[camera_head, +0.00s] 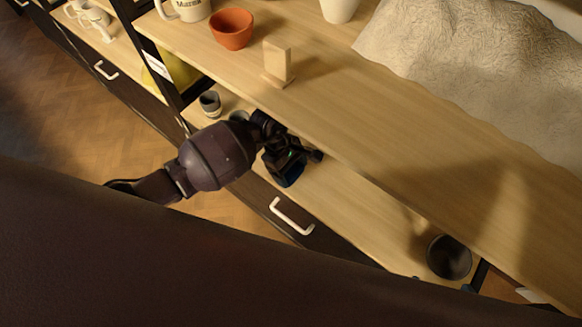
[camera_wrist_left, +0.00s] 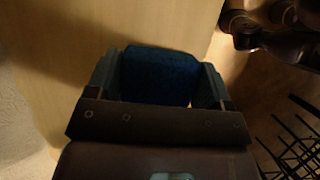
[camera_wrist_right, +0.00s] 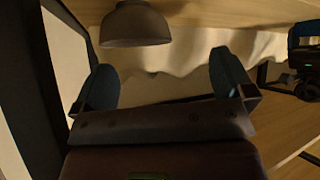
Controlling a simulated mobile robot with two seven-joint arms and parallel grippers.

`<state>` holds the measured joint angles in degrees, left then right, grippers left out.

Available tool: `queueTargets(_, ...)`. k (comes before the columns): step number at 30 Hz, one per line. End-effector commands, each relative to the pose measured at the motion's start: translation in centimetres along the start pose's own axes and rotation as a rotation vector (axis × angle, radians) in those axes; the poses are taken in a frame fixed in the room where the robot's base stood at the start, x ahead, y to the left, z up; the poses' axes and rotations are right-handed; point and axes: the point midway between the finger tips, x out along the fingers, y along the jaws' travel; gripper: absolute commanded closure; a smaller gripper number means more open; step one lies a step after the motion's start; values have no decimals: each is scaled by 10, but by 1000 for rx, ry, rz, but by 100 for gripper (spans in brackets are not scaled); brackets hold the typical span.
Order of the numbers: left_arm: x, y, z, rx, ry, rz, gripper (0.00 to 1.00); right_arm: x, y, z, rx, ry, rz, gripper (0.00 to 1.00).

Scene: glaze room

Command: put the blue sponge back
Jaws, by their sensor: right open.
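The blue sponge (camera_wrist_left: 160,72) sits between the two fingers of my left gripper (camera_wrist_left: 157,88) in the left wrist view and fills the gap, so the gripper is shut on it. In the head view this gripper (camera_head: 288,168) is over the lower shelf board (camera_head: 345,205), just under the edge of the upper board; the sponge is dark there. The sponge also shows at the right edge of the right wrist view (camera_wrist_right: 305,32). My right gripper (camera_wrist_right: 163,82) is open and empty, near a dark bowl (camera_wrist_right: 135,24). In the head view it is mostly hidden.
The dark bowl (camera_head: 449,250) stands on the lower board at the right. Small cups (camera_head: 209,102) stand at its left end. The upper board (camera_head: 400,120) holds an orange bowl (camera_head: 231,29), a wooden stand (camera_head: 277,62) and mugs. The lower board between cups and bowl looks mostly clear.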

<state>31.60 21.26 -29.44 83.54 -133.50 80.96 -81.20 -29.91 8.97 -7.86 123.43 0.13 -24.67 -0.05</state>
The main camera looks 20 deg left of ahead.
Motion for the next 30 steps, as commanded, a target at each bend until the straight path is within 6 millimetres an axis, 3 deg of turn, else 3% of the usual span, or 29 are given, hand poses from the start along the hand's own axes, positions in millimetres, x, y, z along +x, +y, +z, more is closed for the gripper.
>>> queueTargets(1,1,0,0,0,0,-1,19,0,0,0,0,0,0,0)
queueTargets(5,0,0,0,0,0,-1,1,1,0,-1,0,2,-1,0)
queueTargets(14,-3,0,2,0,-1,1,1,1,0,0,0,-1,-1,0)
queueTargets(30,-72,1,1,2,3,2,1,-6,-1,-16,1,26,-1,0)
